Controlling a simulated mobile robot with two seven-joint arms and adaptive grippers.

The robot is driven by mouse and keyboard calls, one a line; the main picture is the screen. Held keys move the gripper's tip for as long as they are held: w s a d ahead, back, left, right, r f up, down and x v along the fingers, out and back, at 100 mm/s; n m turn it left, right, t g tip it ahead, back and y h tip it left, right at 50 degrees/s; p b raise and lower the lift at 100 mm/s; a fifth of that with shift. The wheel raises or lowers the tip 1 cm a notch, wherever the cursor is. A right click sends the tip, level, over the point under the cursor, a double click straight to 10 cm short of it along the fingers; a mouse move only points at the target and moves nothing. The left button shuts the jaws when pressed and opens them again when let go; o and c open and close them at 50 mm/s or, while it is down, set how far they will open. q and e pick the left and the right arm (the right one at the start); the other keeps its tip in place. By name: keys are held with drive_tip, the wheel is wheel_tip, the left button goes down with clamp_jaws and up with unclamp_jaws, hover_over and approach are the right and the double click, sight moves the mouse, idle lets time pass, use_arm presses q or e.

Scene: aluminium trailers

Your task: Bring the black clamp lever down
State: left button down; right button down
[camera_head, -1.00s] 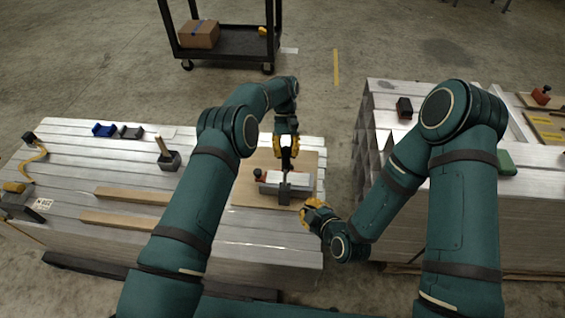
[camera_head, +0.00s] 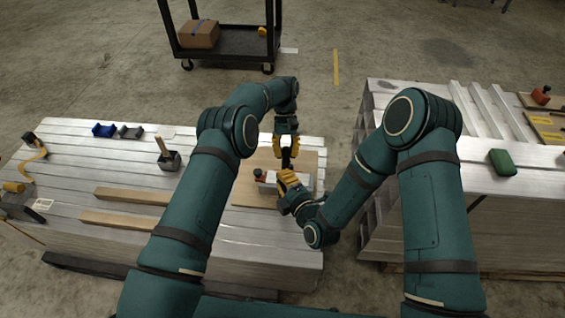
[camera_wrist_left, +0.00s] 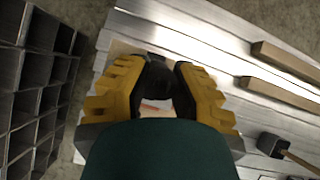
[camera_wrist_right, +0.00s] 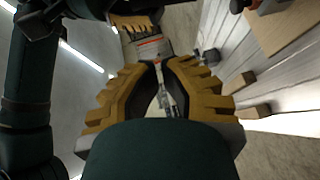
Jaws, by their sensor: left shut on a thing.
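My left gripper (camera_head: 286,148) is shut on the black clamp lever (camera_head: 286,161), above a wooden board (camera_head: 307,158) on the metal stack. The lever shows dark between the fingers in the left wrist view (camera_wrist_left: 155,80). A light metal block (camera_head: 303,181) lies on the board under the arms. My right gripper (camera_head: 288,180) is at the near side of the clamp, just below the left one; its fingertips are close together in the right wrist view (camera_wrist_right: 163,64). Most of the clamp body is hidden by the right gripper; I cannot tell whether they touch.
A red-topped black part (camera_head: 259,175) sits on the board's left. A green case (camera_head: 502,162) lies on the right stack. A floor gap separates the stacks.

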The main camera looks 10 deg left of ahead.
sight(283, 163)
use_arm(q)
drive_tip(key=shift+s+f, duration=0.1)
drive_tip(key=shift+f, duration=0.05)
use_arm(e)
drive_tip(key=w+a+f, duration=0.1)
drive_tip(key=w, duration=0.5)
drive_tip(key=shift+w, duration=0.35)
drive_tip(key=shift+f, duration=0.1)
